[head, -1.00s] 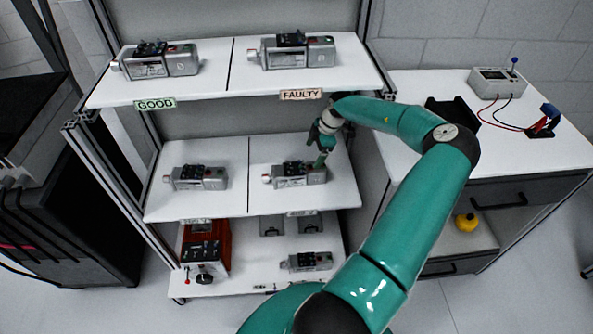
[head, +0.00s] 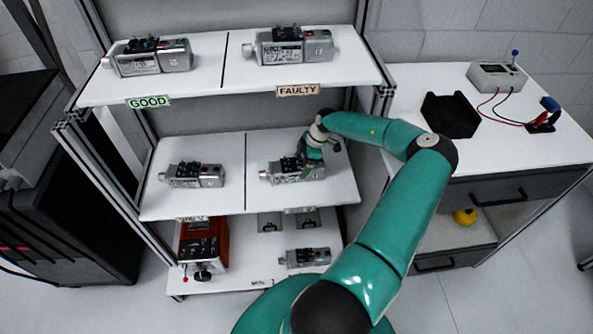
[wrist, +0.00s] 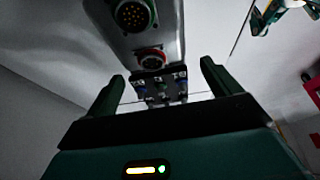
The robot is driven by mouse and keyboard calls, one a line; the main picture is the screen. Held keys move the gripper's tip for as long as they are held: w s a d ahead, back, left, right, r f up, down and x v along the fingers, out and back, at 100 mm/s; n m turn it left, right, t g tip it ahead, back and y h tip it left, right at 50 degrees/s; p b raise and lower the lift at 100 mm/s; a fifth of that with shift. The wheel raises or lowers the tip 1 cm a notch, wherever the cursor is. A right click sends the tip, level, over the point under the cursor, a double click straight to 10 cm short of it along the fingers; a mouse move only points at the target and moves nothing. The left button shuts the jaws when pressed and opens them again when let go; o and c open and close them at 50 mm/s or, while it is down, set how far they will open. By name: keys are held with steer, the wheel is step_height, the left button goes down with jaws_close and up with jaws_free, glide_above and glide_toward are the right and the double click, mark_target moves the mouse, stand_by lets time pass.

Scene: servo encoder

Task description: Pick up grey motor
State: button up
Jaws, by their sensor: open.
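Several grey motors with dark connector blocks lie on the shelves. One grey motor (head: 282,173) lies on the right half of the middle shelf (head: 330,190). My gripper (head: 306,165) is over the right part of this motor and hides some of it. In the wrist view, a grey motor (wrist: 165,35) with round connectors and a small terminal block fills the top middle. The open fingers (wrist: 163,78) stand to either side of the terminal block's line. I cannot tell whether they touch the motor.
Other motors lie on the top shelf (head: 212,80), the middle shelf's left half (head: 195,175) and the bottom shelf (head: 308,257). GOOD (head: 148,102) and FAULTY (head: 298,90) labels mark the top shelf edge. A black holder (head: 450,117) and a meter (head: 497,75) stand on the right bench.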

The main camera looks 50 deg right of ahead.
mark_target(299, 164)
steer(key=x, duration=0.5)
steer(key=shift+w, duration=0.1)
steer(key=c, duration=1.3)
steer(key=shift+w+r, duration=0.1)
steer(key=shift+r, duration=0.05)
steer(key=shift+c, duration=0.8)
